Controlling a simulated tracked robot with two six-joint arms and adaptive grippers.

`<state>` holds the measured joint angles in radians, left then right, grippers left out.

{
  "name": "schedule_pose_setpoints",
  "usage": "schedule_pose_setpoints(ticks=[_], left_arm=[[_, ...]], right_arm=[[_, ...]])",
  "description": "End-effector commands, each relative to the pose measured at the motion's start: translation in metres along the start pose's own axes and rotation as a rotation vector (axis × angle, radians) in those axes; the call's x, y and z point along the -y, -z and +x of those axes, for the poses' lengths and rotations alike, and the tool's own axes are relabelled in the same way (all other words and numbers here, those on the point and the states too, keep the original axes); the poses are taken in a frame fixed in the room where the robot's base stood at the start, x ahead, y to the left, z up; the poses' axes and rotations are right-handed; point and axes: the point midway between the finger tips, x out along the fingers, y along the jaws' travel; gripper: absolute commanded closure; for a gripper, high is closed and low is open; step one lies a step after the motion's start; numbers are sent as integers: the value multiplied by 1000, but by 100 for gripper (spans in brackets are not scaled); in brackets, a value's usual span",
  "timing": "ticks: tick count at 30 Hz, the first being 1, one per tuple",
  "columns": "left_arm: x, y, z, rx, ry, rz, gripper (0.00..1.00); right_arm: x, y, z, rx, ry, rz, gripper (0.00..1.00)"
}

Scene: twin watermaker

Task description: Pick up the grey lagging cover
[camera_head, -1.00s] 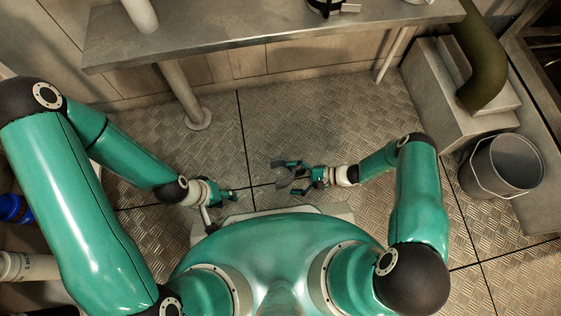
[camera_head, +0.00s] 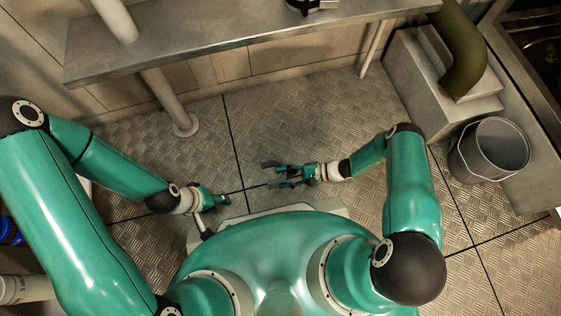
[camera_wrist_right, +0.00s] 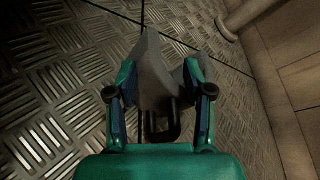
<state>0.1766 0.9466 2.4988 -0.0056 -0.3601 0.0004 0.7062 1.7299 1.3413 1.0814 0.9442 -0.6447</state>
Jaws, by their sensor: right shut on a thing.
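The grey lagging cover (camera_wrist_right: 152,72) is between the fingers of my right gripper (camera_wrist_right: 160,92) in the right wrist view. It looks like a curved grey shell with a black loop-shaped handle (camera_wrist_right: 163,128) near the palm. My right gripper is shut on it, and the fingers hide part of its sides. In the head view my right gripper (camera_head: 276,175) is in front of my body, over the floor, with the cover small and hard to make out. My left gripper (camera_head: 226,201) is at the left, close to my body. Its fingers are too small to judge.
A metal bench (camera_head: 235,35) with round legs stands ahead. At the right are a grey bucket (camera_head: 489,150), a pale stepped block (camera_head: 425,95) and an olive pipe (camera_head: 463,65). The patterned metal floor (camera_head: 310,125) between is clear.

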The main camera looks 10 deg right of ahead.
Motion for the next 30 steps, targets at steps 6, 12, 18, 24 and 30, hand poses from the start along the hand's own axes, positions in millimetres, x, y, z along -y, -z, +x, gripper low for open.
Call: schedule_pose_setpoints(ticks=[6, 12, 18, 24, 30], left_arm=[[-3, 0, -8, 0, 0, 0, 60], [-10, 0, -28, 0, 0, 0, 60], [-21, 0, -58, 0, 0, 0, 60], [-29, 0, -79, 0, 0, 0, 60], [-33, 0, -90, 0, 0, 0, 60]], right_arm=[[2, -11, -2, -3, -11, 9, 100], [24, -37, -14, -3, -8, 4, 100], [57, -81, -32, -3, -8, 2, 100], [86, -120, -48, -2, -7, 1, 100], [103, -144, -58, -1, -6, 0, 100]])
